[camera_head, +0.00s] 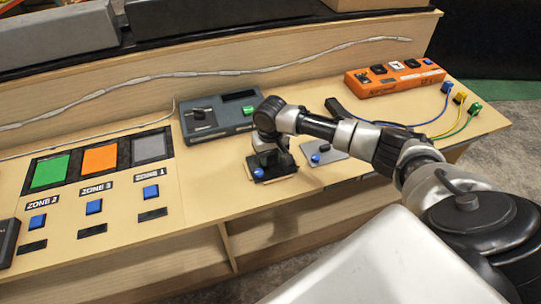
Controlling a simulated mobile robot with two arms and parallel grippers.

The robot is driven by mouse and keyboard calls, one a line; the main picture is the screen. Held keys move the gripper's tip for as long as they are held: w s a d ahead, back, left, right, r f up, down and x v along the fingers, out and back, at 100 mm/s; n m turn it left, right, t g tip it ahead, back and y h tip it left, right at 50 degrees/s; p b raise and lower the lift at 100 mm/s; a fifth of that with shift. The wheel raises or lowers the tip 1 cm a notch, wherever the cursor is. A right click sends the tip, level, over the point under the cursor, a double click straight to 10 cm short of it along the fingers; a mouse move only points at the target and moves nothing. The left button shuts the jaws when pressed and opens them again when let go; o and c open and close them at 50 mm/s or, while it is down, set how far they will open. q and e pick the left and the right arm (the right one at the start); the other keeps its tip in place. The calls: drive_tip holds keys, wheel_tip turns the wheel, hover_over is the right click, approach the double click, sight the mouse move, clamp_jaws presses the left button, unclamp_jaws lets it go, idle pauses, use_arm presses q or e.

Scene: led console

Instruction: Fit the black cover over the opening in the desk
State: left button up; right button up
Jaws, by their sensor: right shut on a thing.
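My right arm comes in from the right, and its gripper (268,158) points down, shut on the black cover (284,172). The cover is a flat dark plate at the desk's front middle, with a blue knob beside the fingers at its left. It lies at or just above the desk surface; I cannot tell whether it touches. The opening in the desk is not visible; the cover and gripper may hide it. My left gripper is not in view.
A grey plate with a blue knob (315,158) lies just right of the cover. A grey console box (218,116) stands behind. An orange power strip (394,78) and coloured plugs (459,97) are at right. Colour panels (100,160) and blue buttons (94,207) are at left.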

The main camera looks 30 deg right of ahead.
drive_tip(key=shift+f, duration=0.1)
drive_tip(key=o, duration=1.1)
wheel_tip(320, 180, up, 11)
drive_tip(key=shift+a+f, duration=0.1)
